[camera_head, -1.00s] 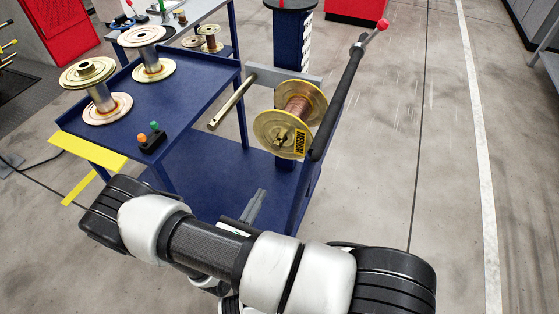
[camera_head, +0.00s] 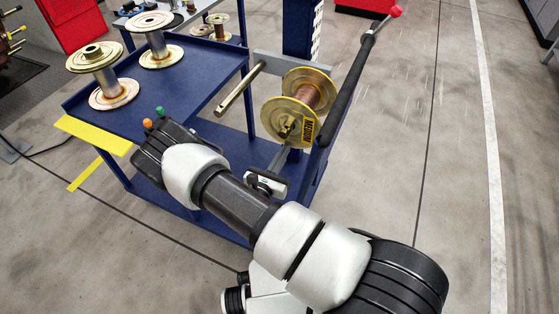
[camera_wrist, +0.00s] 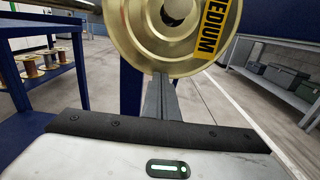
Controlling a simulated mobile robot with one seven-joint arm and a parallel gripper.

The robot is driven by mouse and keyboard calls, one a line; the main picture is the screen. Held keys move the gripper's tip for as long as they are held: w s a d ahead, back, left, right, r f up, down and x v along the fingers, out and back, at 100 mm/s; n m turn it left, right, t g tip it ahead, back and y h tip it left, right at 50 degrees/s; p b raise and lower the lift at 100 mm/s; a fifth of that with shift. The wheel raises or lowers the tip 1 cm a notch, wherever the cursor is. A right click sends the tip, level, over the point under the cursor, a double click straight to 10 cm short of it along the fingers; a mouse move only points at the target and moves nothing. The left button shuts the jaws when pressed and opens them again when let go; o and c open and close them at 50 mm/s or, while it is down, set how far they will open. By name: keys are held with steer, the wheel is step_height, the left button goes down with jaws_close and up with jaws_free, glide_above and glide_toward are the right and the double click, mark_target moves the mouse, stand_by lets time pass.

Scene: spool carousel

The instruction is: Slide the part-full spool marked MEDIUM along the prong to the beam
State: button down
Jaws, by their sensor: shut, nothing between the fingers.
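The part-full spool marked MEDIUM (camera_head: 292,112) hangs on a prong, with yellowish flanges, copper wire between them and a yellow MEDIUM label on its near flange. The prong's end (camera_head: 287,127) shows at the hub. The grey beam (camera_head: 287,66) runs behind the spool; the far flange hides the prong's root, so I cannot tell the gap to the beam. My gripper (camera_head: 282,153) is shut and empty, just below the near flange's lower edge. In the wrist view its fingers (camera_wrist: 160,82) point at the flange (camera_wrist: 165,52), tips at its lower rim; contact is unclear.
An empty prong (camera_head: 240,88) sticks out of the beam to the left. A black bar with a red knob (camera_head: 396,11) rises close on the right. Floor at right is clear.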

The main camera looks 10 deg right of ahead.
steer(key=shift+w, duration=0.1)
steer(key=b+x, duration=0.1)
steer(key=x, duration=0.8)
steer(key=shift+w+d, duration=0.15)
steer(key=shift+r, duration=0.15)
